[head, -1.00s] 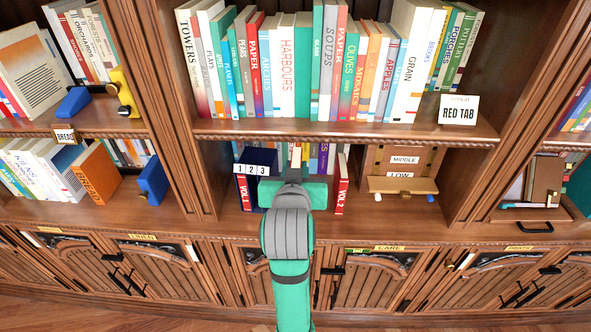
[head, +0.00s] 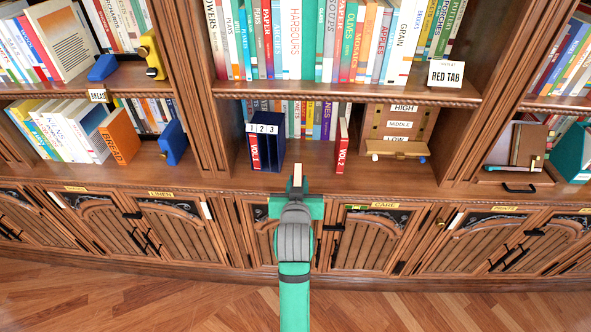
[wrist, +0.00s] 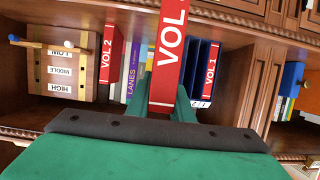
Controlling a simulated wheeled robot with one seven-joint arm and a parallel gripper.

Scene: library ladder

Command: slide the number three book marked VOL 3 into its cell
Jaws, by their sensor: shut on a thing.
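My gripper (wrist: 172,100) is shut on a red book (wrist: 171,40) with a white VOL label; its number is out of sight. In the head view my gripper (head: 296,192) is in front of the shelf edge, and only a narrow pale edge of the held book (head: 297,175) shows. The dark blue holder (head: 271,150) has cells labelled 1, 2, 3 from left to right. The red VOL 1 book (head: 254,151) stands in cell 1; cells 2 and 3 look empty. The holder is behind and left of the held book.
The red VOL 2 book (head: 342,146) stands on the shelf right of the holder, with bare shelf between. A HIGH/MIDDLE/LOW wooden board (head: 402,125) is further right. The upper shelf (head: 350,94) overhangs. A wooden divider (head: 208,110) stands left.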

